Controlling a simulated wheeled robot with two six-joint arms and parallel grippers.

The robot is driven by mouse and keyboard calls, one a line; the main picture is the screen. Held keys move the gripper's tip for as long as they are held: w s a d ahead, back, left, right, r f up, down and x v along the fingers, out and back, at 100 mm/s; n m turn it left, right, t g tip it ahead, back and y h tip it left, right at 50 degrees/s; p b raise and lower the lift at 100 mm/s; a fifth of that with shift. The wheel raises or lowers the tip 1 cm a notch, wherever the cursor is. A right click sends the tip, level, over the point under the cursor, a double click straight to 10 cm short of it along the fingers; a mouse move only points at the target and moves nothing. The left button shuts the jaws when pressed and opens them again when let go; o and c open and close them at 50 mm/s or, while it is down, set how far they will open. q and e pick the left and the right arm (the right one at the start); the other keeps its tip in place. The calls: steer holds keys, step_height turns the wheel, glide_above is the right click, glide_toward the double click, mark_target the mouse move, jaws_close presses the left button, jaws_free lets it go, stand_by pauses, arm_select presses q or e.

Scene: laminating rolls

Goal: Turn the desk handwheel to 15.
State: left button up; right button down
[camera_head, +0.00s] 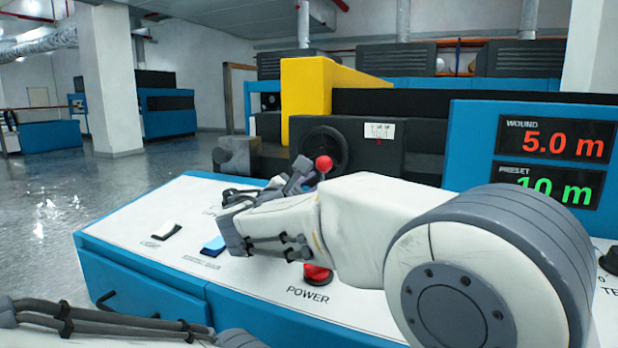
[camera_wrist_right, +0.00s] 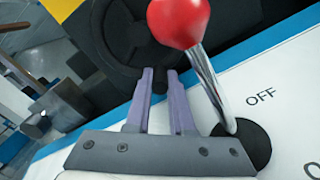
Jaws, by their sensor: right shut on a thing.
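The black handwheel (camera_head: 318,138) stands on the front of a dark housing at the desk's back edge. The red lever ball partly covers it in the head view. A small white scale (camera_head: 380,130) with a red mark sits right of it; its numbers are too small to read. In the right wrist view the dark wheel (camera_wrist_right: 118,35) fills the top middle. My right gripper (camera_wrist_right: 160,78) is shut on the wheel's dark handle (camera_wrist_right: 160,84), which shows between the two purple fingertips. In the head view my right arm hides much of that gripper. My left gripper is out of view.
A red-ball lever (camera_wrist_right: 180,18) on a chrome stem stands close beside the right fingers, near an OFF label. On the desk are a white switch (camera_head: 167,230), a blue switch (camera_head: 213,246) and a red POWER button (camera_head: 317,274). A display (camera_head: 555,138) reads WOUND 5.0 m.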

steer(key=shift+d+n, duration=0.1)
steer(key=shift+n, duration=0.3)
steer(key=c, duration=0.8)
jaws_free()
steer(key=shift+s, duration=0.1)
steer(key=p+v, duration=0.1)
steer(key=v, duration=0.9)
steer(key=shift+s+f, duration=0.1)
steer(key=shift+s, duration=0.1)
